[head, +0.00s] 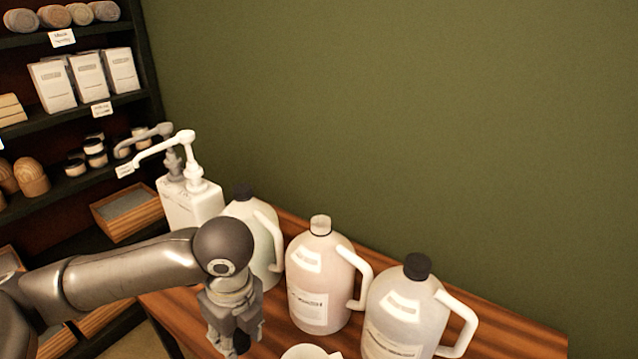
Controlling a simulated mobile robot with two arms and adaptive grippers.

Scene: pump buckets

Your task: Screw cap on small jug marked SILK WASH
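Three white-handled jugs stand in a row on the wooden counter (180,318), with labels too small to read, so I cannot tell which is SILK WASH. The left jug (262,235) has a dark cap and is partly hidden by my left arm. The middle jug (318,270) is pinkish; its neck (321,225) is pale, with no dark cap on it. The right jug (405,305) has a black cap (417,266) on top. My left gripper (240,345) points down in front of the left jug, apart from the necks; its finger opening is unclear. No loose cap shows. My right gripper is out of view.
White pump bottles (190,205) stand at the counter's left end. A white object (303,352), cut off by the bottom edge, lies in front of the middle jug. Shelves (75,110) with goods are at left. A green wall (400,120) rises behind the counter.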

